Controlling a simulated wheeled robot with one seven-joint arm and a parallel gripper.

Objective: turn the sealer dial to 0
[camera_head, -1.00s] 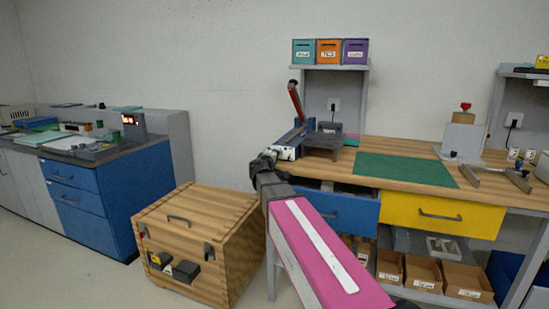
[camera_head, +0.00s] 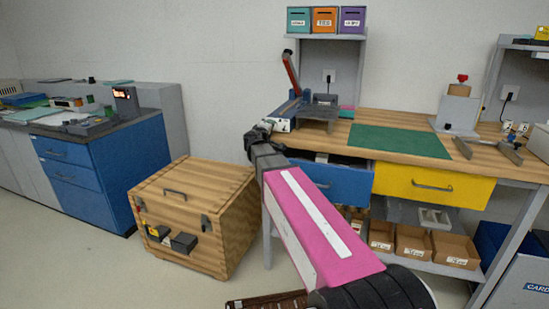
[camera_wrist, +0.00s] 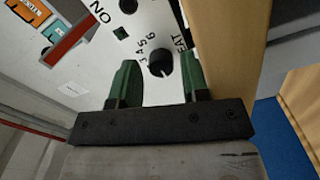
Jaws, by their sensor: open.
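The sealer dial (camera_wrist: 161,64) is a black round knob on a white panel in the wrist view. Small numbers, 3 to 6 legible, curve beside it, with the end of the word HEAT near it. I see no 0, and the pointer setting is unclear. My gripper (camera_wrist: 159,72) is open, its two green fingers on either side of the dial in the picture; I cannot tell whether they touch it. In the head view the sealer (camera_head: 281,125), with a raised red lever, stands at the bench's left end, and my gripper (camera_head: 258,132) is at its near left side.
The wooden bench (camera_head: 462,167) carries a green mat (camera_head: 397,141) right of the sealer. A blue drawer (camera_head: 335,184) and a yellow drawer (camera_head: 435,186) are below. A wooden crate (camera_head: 226,185) stands on the floor to the left. The bench edge passes close beside my fingers.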

